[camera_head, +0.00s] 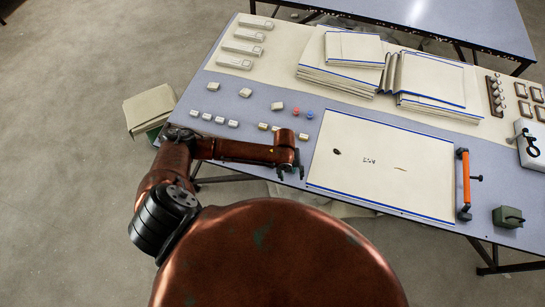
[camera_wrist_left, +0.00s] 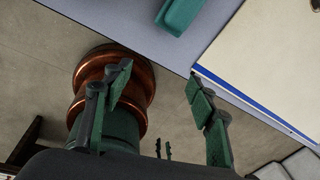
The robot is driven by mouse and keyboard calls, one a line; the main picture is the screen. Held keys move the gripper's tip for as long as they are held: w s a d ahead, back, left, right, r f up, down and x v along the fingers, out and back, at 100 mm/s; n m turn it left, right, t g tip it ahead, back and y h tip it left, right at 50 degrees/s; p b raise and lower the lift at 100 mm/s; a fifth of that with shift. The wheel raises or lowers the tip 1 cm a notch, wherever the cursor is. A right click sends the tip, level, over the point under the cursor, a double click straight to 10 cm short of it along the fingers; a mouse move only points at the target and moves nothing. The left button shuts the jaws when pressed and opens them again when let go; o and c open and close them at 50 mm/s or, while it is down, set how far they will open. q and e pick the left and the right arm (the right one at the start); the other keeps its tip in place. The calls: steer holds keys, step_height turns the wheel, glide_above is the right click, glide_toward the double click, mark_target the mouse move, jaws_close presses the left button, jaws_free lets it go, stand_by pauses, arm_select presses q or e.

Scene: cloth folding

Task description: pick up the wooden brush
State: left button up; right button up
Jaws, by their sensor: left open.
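I cannot clearly pick out a wooden brush in either view. My left gripper (camera_head: 291,174) is open and empty by the table's front edge, left of the flat blue-edged cloth (camera_head: 375,190). In the left wrist view, its two green fingers (camera_wrist_left: 156,78) stand wide apart with nothing between them. A teal block-shaped thing (camera_wrist_left: 184,12) lies on the table beyond the fingers, partly cut off by the frame. The blue-edged cloth (camera_wrist_left: 265,60) shows to its right. My right gripper is not in view.
The grey-blue table (camera_head: 255,85) holds small blocks (camera_head: 246,92), stacked folded cloths (camera_head: 345,65), an orange-handled tool (camera_head: 463,180) and a green box (camera_head: 508,217). Small dark and tan marks or bits lie on the flat cloth.

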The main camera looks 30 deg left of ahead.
arm_select(q)
steer(key=w+a+m, duration=0.1)
steer(key=w+a, duration=0.1)
steer(key=a, duration=0.2)
steer(key=w+a+r+m+y, duration=0.1)
steer(key=w+a, duration=0.1)
steer(key=a, duration=0.3)
steer(key=w+a+r+m+y, duration=0.1)
steer(key=w+a, duration=0.2)
steer(key=a, duration=0.1)
steer(key=shift+a+r, duration=0.2)
steer(key=shift+a, duration=0.1)
steer(key=shift+w+a, duration=0.1)
steer(key=shift+a, duration=0.25)
steer(key=shift+f+m, duration=0.3)
steer(key=shift+f, duration=0.6)
steer(key=f, duration=0.4)
steer(key=d+f+p, duration=0.1)
steer(key=shift+s+f, duration=0.35)
steer(key=shift+f, duration=0.05)
steer(key=shift+c, duration=0.2)
steer(key=shift+r, duration=0.1)
steer(key=c, duration=1.3)
